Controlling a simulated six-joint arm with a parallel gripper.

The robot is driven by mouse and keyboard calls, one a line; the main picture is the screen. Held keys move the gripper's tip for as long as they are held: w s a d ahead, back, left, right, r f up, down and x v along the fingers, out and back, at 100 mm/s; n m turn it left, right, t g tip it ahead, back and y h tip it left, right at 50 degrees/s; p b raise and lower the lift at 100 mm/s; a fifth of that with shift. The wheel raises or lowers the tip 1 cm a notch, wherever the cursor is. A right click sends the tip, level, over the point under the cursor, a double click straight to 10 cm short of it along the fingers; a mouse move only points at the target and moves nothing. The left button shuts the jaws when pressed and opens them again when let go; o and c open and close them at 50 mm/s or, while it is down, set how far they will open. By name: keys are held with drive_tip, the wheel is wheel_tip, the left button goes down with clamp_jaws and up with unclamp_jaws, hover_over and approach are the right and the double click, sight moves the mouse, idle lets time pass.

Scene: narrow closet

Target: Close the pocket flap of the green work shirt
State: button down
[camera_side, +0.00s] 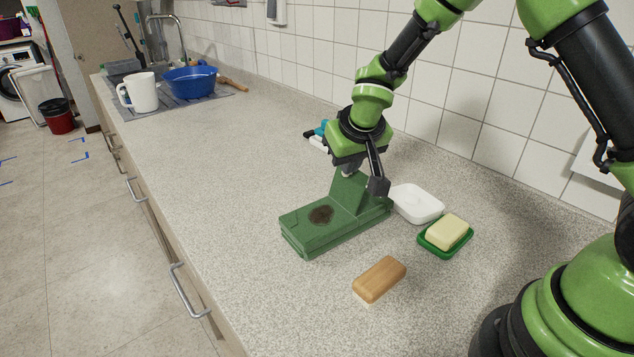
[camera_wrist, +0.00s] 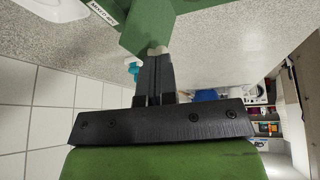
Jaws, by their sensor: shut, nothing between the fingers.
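The green work shirt (camera_side: 300,228) lies as a flat, block-like bundle on the counter, with a dark brown stain (camera_side: 321,214) on its top. A green panel (camera_side: 350,190), which looks like the pocket flap, stands up from its right part. In the wrist view the green panel (camera_wrist: 146,30) is just beyond my fingertips. My gripper (camera_side: 348,172) is shut and empty, pointing down at the upper part of this panel. It shows in the wrist view too (camera_wrist: 157,52). I cannot tell whether the fingertips touch the panel.
A white dish (camera_side: 417,203), a soap bar (camera_side: 446,230) on a green dish and a wooden-topped block (camera_side: 379,278) lie close at the right. Small blue and white items (camera_side: 319,142) lie behind. A mug (camera_side: 142,93) and blue basin (camera_side: 190,80) stand far left. The counter's left is clear.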

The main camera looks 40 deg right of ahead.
drive_tip(key=shift+s+d+f, duration=0.1)
drive_tip(key=shift+d+f, duration=0.6)
drive_tip(key=shift+d, duration=0.55)
drive_tip(key=shift+s+d+f, duration=0.1)
drive_tip(key=shift+d+f, duration=0.55)
drive_tip(key=shift+d, duration=0.65)
drive_tip(key=shift+s+d+f, duration=0.1)
drive_tip(key=shift+d+f, duration=0.6)
drive_tip(key=shift+d, duration=0.55)
drive_tip(key=shift+r, duration=0.8)
